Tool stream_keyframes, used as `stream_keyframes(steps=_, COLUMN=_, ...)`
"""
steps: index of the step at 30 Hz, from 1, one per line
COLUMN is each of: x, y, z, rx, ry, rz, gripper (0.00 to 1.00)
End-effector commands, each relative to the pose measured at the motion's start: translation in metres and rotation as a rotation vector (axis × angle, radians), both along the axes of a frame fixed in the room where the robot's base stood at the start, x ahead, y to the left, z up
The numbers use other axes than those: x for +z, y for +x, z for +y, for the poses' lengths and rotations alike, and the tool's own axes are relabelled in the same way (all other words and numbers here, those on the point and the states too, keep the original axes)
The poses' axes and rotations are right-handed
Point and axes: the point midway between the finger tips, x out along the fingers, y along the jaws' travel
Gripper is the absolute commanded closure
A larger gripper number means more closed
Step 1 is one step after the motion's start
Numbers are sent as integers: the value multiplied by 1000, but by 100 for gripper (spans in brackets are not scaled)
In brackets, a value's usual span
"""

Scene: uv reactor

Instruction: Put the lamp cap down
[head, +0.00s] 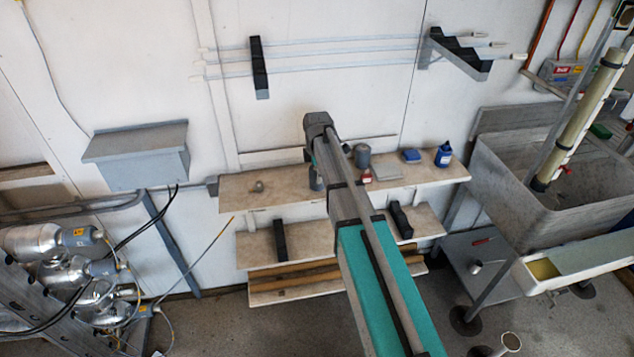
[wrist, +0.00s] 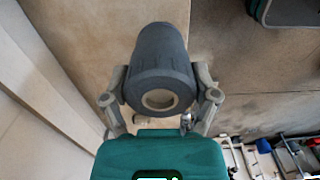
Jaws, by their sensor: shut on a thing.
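The lamp cap (wrist: 157,55) is a dark grey, ribbed cylinder with a pale round opening at its near end. My gripper (wrist: 160,90) is shut on it, with one finger on each side, in the wrist view. In the head view my arm reaches over the upper shelf (head: 286,186), and my gripper (head: 316,178) is mostly hidden behind the wrist. The cap cannot be made out there. I cannot tell whether the cap touches a surface beneath it.
Bare shelf lies left of my gripper. A sink (head: 520,200) stands at right, a grey wall box (head: 140,160) at left.

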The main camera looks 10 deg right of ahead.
Motion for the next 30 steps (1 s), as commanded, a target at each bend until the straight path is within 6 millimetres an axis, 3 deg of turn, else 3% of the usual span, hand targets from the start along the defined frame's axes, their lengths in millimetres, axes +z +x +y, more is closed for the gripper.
stream_keyframes(steps=7, x=-23, y=-1, z=0, rx=0, ry=0, rz=0, gripper=84)
stream_keyframes(steps=25, x=-29, y=-1, z=1, rx=2, ry=0, rz=0, gripper=84)
stream_keyframes(steps=26, x=-28, y=-1, z=1, rx=2, ry=0, rz=0, gripper=19)
stream_keyframes(steps=29, x=-27, y=-1, z=1, rx=2, ry=0, rz=0, gripper=1)
stream_keyframes(steps=30, x=-27, y=-1, z=1, rx=2, ry=0, rz=0, gripper=0)
